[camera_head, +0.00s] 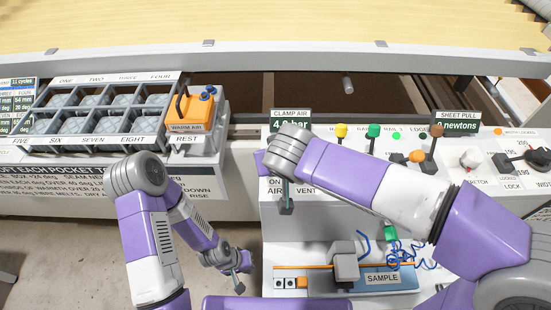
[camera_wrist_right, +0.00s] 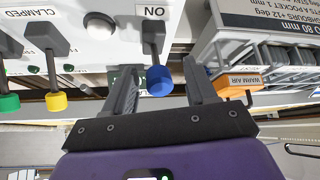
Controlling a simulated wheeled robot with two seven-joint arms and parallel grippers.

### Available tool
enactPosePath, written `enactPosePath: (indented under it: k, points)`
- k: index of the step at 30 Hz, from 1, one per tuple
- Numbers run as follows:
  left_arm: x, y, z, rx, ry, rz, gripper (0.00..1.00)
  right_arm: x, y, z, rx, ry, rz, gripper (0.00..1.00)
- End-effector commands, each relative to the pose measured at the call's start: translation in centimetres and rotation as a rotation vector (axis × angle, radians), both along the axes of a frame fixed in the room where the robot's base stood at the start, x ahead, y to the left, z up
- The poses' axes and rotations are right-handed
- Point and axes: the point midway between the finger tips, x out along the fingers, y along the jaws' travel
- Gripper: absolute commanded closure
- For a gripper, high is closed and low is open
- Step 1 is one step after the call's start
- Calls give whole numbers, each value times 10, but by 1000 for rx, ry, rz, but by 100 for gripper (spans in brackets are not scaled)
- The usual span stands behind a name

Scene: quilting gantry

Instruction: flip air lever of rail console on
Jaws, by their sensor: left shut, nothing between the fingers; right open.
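The rail console (camera_head: 400,180) is a pale panel with several knobbed levers. In the right wrist view a dark lever with a blue knob (camera_wrist_right: 158,82) stands beside an ON label. My right gripper (camera_wrist_right: 160,70) is open, with its fingers either side of this lever; I cannot tell whether either touches it. In the head view my right wrist covers the lever, and a finger of the right gripper (camera_head: 287,202) shows below, near the AIR and VENT labels. My left gripper (camera_head: 239,275) is shut and empty, low in front of the console's left side.
A yellow knob (camera_head: 341,131) and a green knob (camera_head: 374,131) stand right of my right wrist. An orange warm-air unit (camera_head: 202,100) and a pocket tray (camera_head: 95,110) are at left. Below lies a SAMPLE board (camera_head: 400,283) with blue wires.

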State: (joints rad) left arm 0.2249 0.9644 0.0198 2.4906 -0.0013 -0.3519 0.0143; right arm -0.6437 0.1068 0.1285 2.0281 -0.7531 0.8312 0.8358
Motion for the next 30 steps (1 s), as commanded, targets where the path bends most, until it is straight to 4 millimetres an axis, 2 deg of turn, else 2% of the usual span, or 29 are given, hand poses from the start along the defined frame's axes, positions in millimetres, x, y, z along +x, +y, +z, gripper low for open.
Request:
enactPosePath:
  k: [5,12,18,30]
  points:
    - [0,0,3,0,0,0,100,-3,-1,8,2,-3,0,44]
    - [0,0,17,0,0,0,100,-25,-6,42,4,-3,0,44]
    - [0,0,24,0,0,0,100,-39,-10,60,1,-1,1,44]
    - [0,0,24,0,0,0,100,-42,-10,62,1,0,1,44]
